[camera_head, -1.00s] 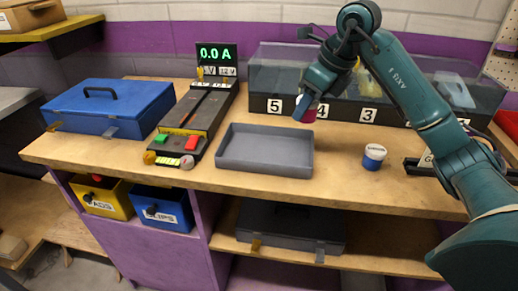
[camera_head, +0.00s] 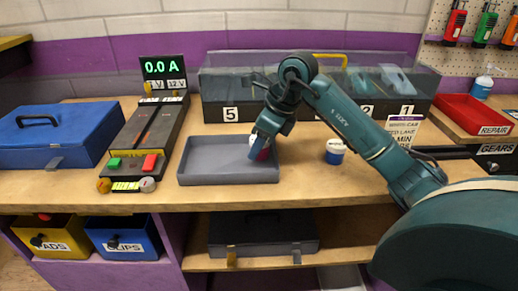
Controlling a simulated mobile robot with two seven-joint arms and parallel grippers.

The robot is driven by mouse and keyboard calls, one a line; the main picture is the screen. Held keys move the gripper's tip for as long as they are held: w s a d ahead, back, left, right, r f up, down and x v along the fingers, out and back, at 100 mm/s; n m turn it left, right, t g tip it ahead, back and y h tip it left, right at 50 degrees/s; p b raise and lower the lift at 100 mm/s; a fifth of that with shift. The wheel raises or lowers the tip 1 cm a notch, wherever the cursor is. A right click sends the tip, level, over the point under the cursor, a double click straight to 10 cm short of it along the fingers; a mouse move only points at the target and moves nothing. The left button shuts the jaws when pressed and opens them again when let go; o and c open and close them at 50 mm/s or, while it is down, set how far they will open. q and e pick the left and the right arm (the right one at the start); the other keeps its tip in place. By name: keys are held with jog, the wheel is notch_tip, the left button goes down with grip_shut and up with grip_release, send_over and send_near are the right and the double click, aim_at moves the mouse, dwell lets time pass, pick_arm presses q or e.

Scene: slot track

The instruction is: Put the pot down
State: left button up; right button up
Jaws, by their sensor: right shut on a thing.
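My right gripper (camera_head: 257,150) is shut on a small pot (camera_head: 262,154) with dark red sides and a white top. The fingers hide part of the pot. The gripper and pot are at the right end of the grey tray (camera_head: 215,178), low over it or in it; I cannot tell whether the pot touches the tray floor. A second pot (camera_head: 334,152), blue with a white lid, stands upright on the bench to the right of the tray. My left gripper is not in view.
The blue case (camera_head: 60,145) and the track tester (camera_head: 145,140) with its lit display (camera_head: 162,67) stand left of the tray. A clear-lidded case (camera_head: 230,85) with numbered slots is behind. A red repair bin (camera_head: 470,112) is at right. The bench front is clear.

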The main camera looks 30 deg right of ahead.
jog(key=shift+f, duration=0.75)
jog(key=shift+f, duration=0.25)
jog(key=o, duration=1)
jog(key=shift+r, duration=0.1)
jog(key=v, duration=1.2)
jog(key=shift+w+r+p, duration=0.1)
jog(key=shift+r+p, duration=0.1)
jog(key=shift+p, duration=0.1)
jog(key=shift+a, duration=0.1)
